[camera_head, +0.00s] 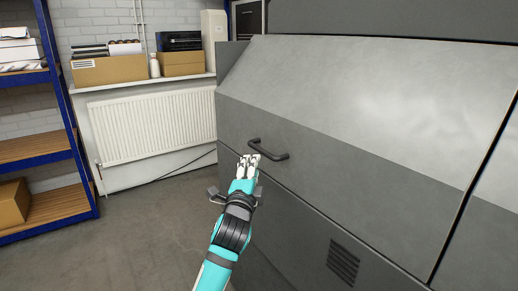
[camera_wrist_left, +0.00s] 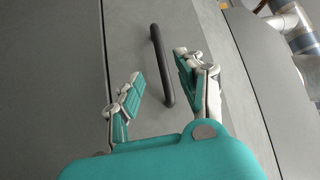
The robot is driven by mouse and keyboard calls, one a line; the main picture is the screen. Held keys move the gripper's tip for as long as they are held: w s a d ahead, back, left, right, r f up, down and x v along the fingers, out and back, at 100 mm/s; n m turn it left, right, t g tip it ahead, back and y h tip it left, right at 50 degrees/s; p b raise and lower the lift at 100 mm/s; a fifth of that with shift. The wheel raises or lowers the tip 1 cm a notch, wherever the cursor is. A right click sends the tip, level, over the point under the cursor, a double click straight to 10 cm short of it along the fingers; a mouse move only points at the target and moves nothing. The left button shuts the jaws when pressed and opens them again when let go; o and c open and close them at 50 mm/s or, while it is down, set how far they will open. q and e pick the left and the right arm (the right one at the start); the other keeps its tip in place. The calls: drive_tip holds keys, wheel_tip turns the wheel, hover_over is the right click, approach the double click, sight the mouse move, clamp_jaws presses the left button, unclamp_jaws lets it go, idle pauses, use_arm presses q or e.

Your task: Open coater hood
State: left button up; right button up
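The coater hood (camera_head: 370,95) is a large grey sloped cover on the grey machine at the right of the head view, and it is down. A dark bar handle (camera_head: 268,150) sits on its front lower part. My left gripper (camera_head: 250,160) is at the left end of the handle in the head view. In the left wrist view the gripper (camera_wrist_left: 160,75) is open, with the handle (camera_wrist_left: 161,65) running between its two fingers; I see no clear grip on it. My right gripper is not in view.
A white radiator (camera_head: 150,122) is on the wall behind, under a shelf with cardboard boxes (camera_head: 110,69). A blue-framed rack (camera_head: 35,150) stands at the left. The grey floor (camera_head: 130,235) between rack and machine is clear.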

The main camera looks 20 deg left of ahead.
sight(259, 150)
use_arm(q)
drive_tip(key=w, duration=0.3)
drive_tip(key=w+a+r, duration=0.1)
drive_tip(key=w, duration=0.6)
drive_tip(key=shift+a+r+p, duration=0.15)
drive_tip(key=shift+r+p, duration=0.05)
drive_tip(key=shift+p, duration=0.2)
drive_tip(key=shift+f, duration=0.1)
clamp_jaws()
